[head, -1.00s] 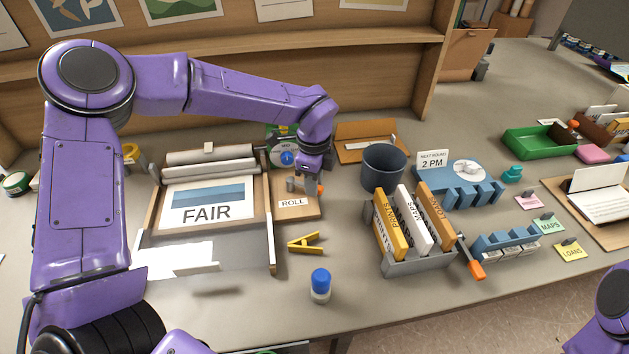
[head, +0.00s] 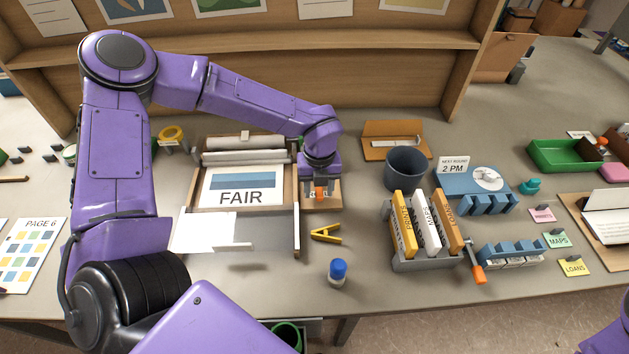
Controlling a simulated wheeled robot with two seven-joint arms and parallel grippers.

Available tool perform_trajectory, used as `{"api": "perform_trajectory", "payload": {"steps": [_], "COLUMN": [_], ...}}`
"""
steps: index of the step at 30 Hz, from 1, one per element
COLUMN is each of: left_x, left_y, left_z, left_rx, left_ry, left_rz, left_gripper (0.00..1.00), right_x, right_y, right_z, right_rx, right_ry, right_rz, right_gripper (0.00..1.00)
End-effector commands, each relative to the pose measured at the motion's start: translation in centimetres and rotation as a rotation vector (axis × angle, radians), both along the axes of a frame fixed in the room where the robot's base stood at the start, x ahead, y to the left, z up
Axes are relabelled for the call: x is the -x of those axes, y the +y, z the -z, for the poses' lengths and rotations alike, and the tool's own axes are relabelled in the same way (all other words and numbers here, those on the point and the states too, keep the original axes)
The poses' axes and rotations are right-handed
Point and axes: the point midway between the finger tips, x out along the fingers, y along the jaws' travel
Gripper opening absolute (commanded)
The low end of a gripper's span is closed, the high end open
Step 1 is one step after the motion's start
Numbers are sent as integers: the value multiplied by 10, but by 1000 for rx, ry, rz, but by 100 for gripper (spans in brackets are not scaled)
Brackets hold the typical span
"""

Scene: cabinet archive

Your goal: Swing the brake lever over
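A small lever with an orange end (head: 320,194) is on the wooden board (head: 322,207) at the right side of the printing press with the FAIR sheet (head: 243,186). My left gripper (head: 320,189) points down over this board. Its grey fingers show on either side of the orange end, close to it. Whether they touch or grip it I cannot tell. My gripper and wrist hide the ROLL label and most of the lever. A second orange-handled lever (head: 478,273) is on the file rack (head: 420,262), away from the gripper. My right gripper is out of view.
A dark bin (head: 405,170) is to the right, near the blue 2 PM holder (head: 470,185). The tabletop between clip and rack is clear.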

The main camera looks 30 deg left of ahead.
Motion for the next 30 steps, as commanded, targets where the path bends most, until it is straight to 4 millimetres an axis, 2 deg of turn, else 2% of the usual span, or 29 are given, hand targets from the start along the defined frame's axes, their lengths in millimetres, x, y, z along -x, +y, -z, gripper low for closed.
{"api": "perform_trajectory", "payload": {"steps": [8, 23, 30], "left_x": [-1, -1, -1], "left_y": [-1, -1, -1], "left_z": [-1, -58, -59], "left_rx": [1, 2, 1], "left_ry": [-2, -3, -2], "left_rz": [0, -2, -3], "left_gripper": [47, 47, 47], "right_x": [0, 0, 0], "right_y": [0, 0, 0], "right_z": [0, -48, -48], "right_rx": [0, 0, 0], "right_ry": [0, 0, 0], "right_rz": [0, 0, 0], "right_gripper": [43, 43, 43]}}
